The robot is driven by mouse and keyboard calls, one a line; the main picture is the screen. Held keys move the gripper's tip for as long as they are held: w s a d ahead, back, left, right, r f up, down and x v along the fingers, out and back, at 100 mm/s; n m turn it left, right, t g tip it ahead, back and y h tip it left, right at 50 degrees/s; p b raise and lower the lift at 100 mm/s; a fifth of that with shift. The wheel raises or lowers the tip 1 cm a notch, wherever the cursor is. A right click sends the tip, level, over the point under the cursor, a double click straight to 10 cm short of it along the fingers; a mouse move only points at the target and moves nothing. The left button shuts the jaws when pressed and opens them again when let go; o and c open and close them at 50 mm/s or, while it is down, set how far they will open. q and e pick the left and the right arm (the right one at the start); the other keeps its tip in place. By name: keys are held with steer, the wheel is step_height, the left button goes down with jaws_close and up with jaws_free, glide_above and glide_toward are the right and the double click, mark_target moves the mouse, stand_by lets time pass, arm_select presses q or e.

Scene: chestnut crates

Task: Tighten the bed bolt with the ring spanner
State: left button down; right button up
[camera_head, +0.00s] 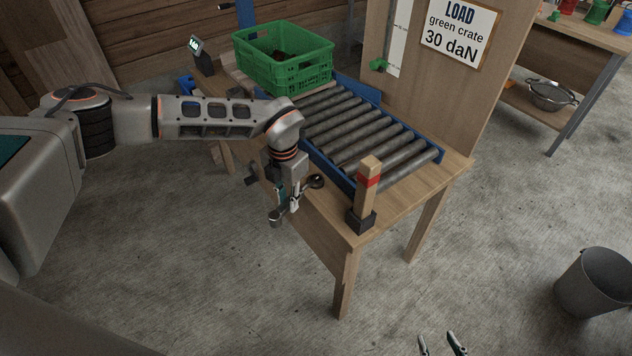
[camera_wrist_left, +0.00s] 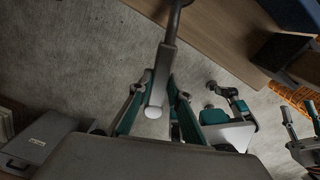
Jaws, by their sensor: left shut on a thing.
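My left gripper (camera_head: 288,207) hangs just off the near left side of the wooden roller table. It is shut on a grey metal spanner (camera_wrist_left: 168,65), whose shaft runs between the fingers in the left wrist view. The spanner's dark round end (camera_head: 316,181) lies close to the table edge in the head view. Its other end (camera_head: 276,220) points down and left. I cannot tell whether the ring is around a bolt; no bolt shows clearly. My right gripper (camera_head: 440,345) shows only its two fingertips at the bottom edge, apart, with nothing visible between them.
The table carries a blue-framed roller bed (camera_head: 365,135) with a green crate (camera_head: 285,75) at its far end. A wooden post with a red band (camera_head: 367,185) stands at the near corner. A grey bin (camera_head: 595,283) stands at right. The floor in front is clear.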

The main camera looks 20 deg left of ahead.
arm_select(q)
steer(key=shift+a, duration=0.1)
steer(key=shift+w+a+r+m, duration=0.15)
steer(key=shift+w+a+m, duration=0.25)
steer(key=shift+a+m, duration=0.3)
steer(key=shift+d+r, duration=0.1)
steer(key=shift+r+p, duration=1.55)
step_height(320, 180, up, 4)
steer(key=p, duration=0.3)
